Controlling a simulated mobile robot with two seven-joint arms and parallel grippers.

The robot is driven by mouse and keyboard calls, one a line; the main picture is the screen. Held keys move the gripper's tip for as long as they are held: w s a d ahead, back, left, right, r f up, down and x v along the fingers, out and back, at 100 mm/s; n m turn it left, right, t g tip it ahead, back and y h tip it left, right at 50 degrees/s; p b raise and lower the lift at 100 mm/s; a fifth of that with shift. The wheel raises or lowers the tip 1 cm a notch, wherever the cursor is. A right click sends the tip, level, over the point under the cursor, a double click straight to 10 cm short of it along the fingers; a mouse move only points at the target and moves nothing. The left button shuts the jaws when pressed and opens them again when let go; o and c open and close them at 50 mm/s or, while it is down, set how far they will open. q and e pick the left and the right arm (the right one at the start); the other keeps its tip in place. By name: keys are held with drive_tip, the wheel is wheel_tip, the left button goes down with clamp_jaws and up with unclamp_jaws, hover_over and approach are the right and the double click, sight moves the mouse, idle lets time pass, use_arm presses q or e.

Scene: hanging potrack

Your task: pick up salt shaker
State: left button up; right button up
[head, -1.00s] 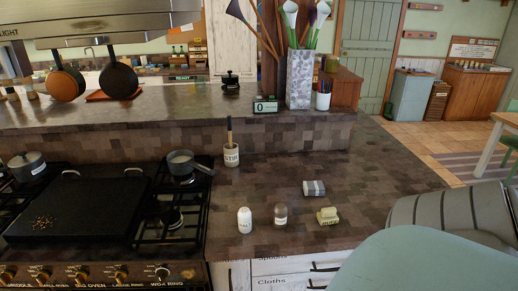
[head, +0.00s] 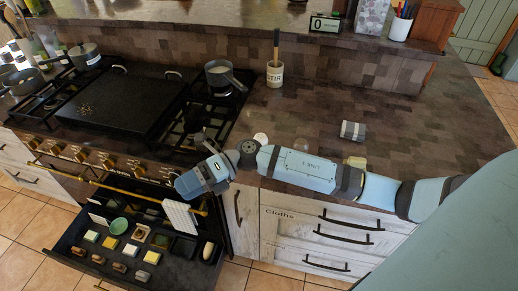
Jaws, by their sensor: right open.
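The salt shaker shows only as a small white rounded top (head: 261,138) on the counter, just behind my right arm; its body is hidden. The dark shaker beside it shows as a faint clear top (head: 300,145), also mostly hidden by the arm. My right arm reaches in from the right across the counter's front edge. My right gripper (head: 186,190) is open, left of the salt shaker and out in front of the stove, pointing down-left, apart from the shaker. Its fingertips are hard to make out. My left gripper is not in view.
A striped block (head: 352,131) and a yellow block (head: 355,162) lie on the counter right of the shakers. A utensil pot (head: 274,74) stands behind. A pulled-out drawer (head: 75,258) with several small items is below the gripper. The middle of the counter is clear.

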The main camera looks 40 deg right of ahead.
drive_tip(key=w+d+f+n+g+h, duration=0.2)
drive_tip(key=w+d+n+h, duration=0.25)
drive_tip(key=d+h, duration=0.3)
wheel_tip(320, 180, up, 5)
drive_tip(key=n+t+h+b, duration=0.1)
drive_tip(key=n+h+b, duration=0.1)
drive_tip(key=h, duration=0.7)
hover_over(262, 136)
drive_tip(key=shift+w+a, duration=0.15)
drive_tip(key=shift+a, duration=0.3)
drive_tip(key=shift+d+f+h+p, duration=0.15)
drive_tip(key=shift+d+h+p, duration=0.1)
drive_tip(key=shift+d+p, duration=0.1)
wheel_tip(262, 136, down, 8)
drive_tip(key=shift+r+p, duration=0.15)
drive_tip(key=shift+p, duration=0.45)
drive_tip(key=f+p, duration=0.1)
drive_tip(key=f, duration=0.3)
drive_tip(key=shift+s+d+f+p, duration=0.1)
drive_tip(key=shift+s+f+p, duration=0.1)
drive_tip(key=shift+f+p, duration=0.2)
drive_tip(key=shift+f, duration=0.35)
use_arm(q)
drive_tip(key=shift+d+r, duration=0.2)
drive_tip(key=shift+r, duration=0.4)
use_arm(e)
drive_tip(key=c, duration=1)
